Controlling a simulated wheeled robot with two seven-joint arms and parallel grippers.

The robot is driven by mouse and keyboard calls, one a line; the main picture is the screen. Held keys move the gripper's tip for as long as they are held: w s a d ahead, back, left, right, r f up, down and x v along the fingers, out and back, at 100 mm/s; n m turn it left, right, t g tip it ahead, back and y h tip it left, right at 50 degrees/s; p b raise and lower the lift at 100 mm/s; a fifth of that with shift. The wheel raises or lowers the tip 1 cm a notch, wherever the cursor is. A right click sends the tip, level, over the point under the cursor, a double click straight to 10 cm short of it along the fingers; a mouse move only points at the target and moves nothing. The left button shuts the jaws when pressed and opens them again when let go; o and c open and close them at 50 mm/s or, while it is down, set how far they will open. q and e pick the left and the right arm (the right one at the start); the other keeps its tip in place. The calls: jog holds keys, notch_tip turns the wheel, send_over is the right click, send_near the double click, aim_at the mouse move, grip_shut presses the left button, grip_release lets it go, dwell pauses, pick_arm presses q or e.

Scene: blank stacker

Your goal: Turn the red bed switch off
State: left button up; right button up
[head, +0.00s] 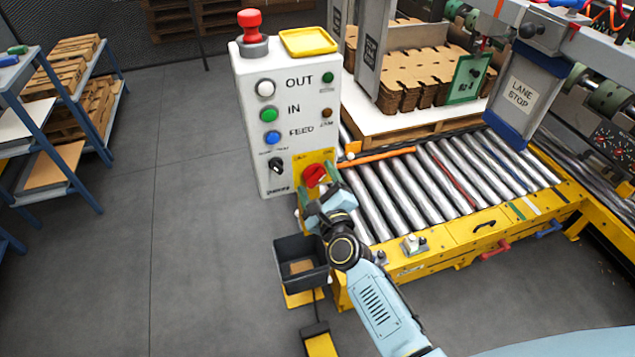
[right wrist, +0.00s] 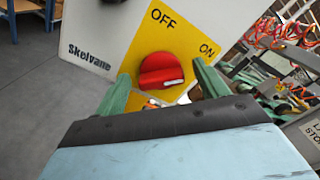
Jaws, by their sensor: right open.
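The red bed switch (head: 314,175) is a round knob on a yellow plate low on the white control box (head: 262,130). In the right wrist view the red knob (right wrist: 161,70) sits below the word OFF, with ON to its right. A white mark on the knob lies at its lower right, towards the ON side. My right gripper (head: 317,183) is open in front of the knob. In the right wrist view its green fingers (right wrist: 160,78) stand to either side of the knob. I cannot tell whether they touch it. My left gripper is not in view.
The box also carries a red mushroom button (head: 250,20), a yellow tray (head: 308,41), and several coloured buttons. A roller conveyor (head: 440,185) lies to the right.

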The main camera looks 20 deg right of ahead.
jog(key=c, duration=1)
jog(key=shift+n, duration=0.4)
jog(key=n+p, duration=0.1)
jog(key=n, duration=0.2)
jog(key=shift+n, duration=0.4)
jog(key=n+p, duration=0.1)
jog(key=n, duration=0.3)
jog(key=shift+a+f+n+p, duration=0.1)
jog(key=shift+f+n+p, duration=0.05)
jog(key=shift+n+p, duration=0.2)
jog(key=n+p, duration=0.1)
jog(key=n, duration=0.3)
jog(key=shift+f, duration=0.15)
jog(key=shift+f+n+p, duration=0.1)
jog(key=shift+n+p, duration=0.55)
jog(key=shift+n, duration=1.7)
